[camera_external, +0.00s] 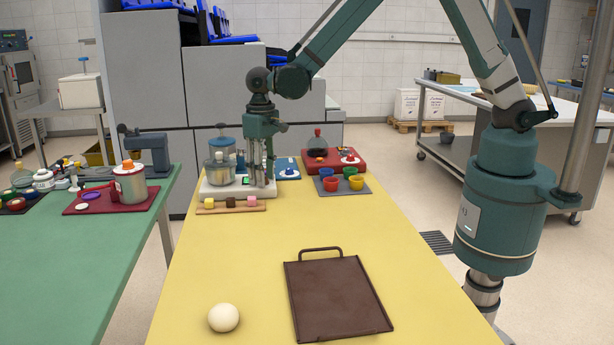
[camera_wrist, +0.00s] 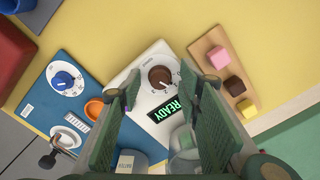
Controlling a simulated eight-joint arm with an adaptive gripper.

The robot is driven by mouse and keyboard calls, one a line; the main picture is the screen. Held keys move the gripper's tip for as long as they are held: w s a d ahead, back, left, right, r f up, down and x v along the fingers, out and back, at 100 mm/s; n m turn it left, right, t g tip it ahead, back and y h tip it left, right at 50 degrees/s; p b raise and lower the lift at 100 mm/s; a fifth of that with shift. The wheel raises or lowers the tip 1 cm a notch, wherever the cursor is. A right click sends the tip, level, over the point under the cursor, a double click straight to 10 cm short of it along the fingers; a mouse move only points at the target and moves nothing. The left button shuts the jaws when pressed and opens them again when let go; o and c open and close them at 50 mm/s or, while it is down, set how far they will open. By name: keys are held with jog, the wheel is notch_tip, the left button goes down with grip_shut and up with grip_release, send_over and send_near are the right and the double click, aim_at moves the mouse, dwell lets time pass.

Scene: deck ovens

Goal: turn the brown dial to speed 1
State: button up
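The brown dial (camera_wrist: 161,77) is round and sits on the white panel of a mixer-like machine (camera_external: 214,191), with small marks around it in the wrist view. Its setting is too small to read. A green READY display (camera_wrist: 164,108) is beside it. My gripper (camera_wrist: 159,88) is open and empty, its two green fingers on either side of the dial in the picture; I cannot tell whether they touch it. In the external view my gripper (camera_external: 262,182) points down over the machine's right part, and the dial cannot be made out there.
A blue board with a blue-and-white dial (camera_wrist: 64,80) lies beside the machine. A wooden strip with pink, brown and yellow cubes (camera_wrist: 217,60) lies on its other side. Coloured cups (camera_external: 343,181) stand to the right. A brown tray (camera_external: 336,296) and white ball (camera_external: 223,317) lie nearer the camera.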

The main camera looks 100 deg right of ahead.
jog(key=shift+r, duration=0.15)
notch_tip(320, 180, up, 12)
dwell(0.9)
dwell(0.5)
jog(key=s+a+r+n+t, duration=0.2)
jog(key=s+a+r, duration=0.2)
jog(key=s+r, duration=0.35)
jog(key=s+a+r+n+t, duration=0.15)
jog(key=s+a+r, duration=0.25)
jog(key=s+r, duration=0.4)
jog(key=s+a+n+t, duration=0.2)
jog(key=s, duration=0.9)
jog(key=s+a+f+n+t, duration=0.1)
jog(key=s+a+n, duration=0.1)
jog(key=s, duration=0.8)
jog(key=shift+s+a+f+t, duration=0.25)
jog(key=shift+s+a+t, duration=0.1)
jog(key=shift+a, duration=0.25)
